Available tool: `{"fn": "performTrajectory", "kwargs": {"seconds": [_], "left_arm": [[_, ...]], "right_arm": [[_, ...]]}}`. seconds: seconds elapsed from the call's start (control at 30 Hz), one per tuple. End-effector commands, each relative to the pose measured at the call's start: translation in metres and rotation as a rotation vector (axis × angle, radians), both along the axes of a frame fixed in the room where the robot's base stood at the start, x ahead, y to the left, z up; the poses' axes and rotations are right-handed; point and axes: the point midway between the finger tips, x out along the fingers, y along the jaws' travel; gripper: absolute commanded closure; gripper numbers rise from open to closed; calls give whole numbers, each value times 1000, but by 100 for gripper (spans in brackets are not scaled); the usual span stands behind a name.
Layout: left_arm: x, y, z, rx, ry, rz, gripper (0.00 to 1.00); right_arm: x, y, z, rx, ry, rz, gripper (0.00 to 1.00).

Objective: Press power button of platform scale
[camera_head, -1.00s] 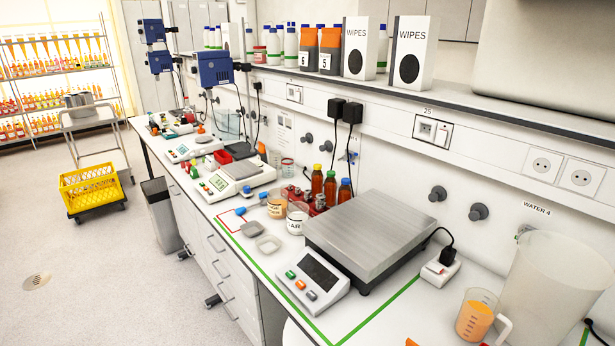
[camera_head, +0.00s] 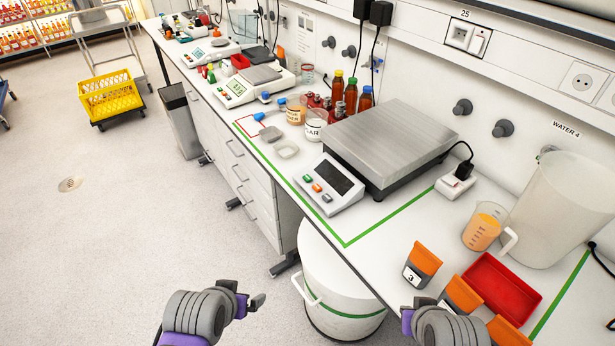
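The platform scale (camera_head: 395,140) stands on the bench with a bare steel plate. Its white control panel (camera_head: 343,205) sits at its front left with a dark display (camera_head: 333,177). Green (camera_head: 306,179), orange (camera_head: 316,188) and grey (camera_head: 326,198) buttons line the panel; no power label is readable. My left gripper (camera_head: 256,300) is low in the picture, over the floor, well apart from the panel. My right gripper (camera_head: 432,305) is at the bottom edge near the orange-topped containers. Neither gripper's finger gap can be made out clearly.
A white bin (camera_head: 335,285) stands below the bench edge. At right are orange-topped containers (camera_head: 424,258), a red tray (camera_head: 500,285), an orange-filled beaker (camera_head: 483,230) and a large clear jug (camera_head: 560,210). Green tape (camera_head: 375,228) borders the scale area.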

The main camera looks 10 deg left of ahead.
Motion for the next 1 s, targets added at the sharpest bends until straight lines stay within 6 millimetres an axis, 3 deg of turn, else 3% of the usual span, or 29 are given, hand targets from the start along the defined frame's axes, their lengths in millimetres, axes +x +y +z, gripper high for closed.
{"fn": "performTrajectory", "kwargs": {"seconds": [0.9,1.0], "left_arm": [[0,0,0,0,0,0,0],[0,0,0,0,0,0,14]], "right_arm": [[0,0,0,0,0,0,100],[0,0,0,0,0,0,100]]}}
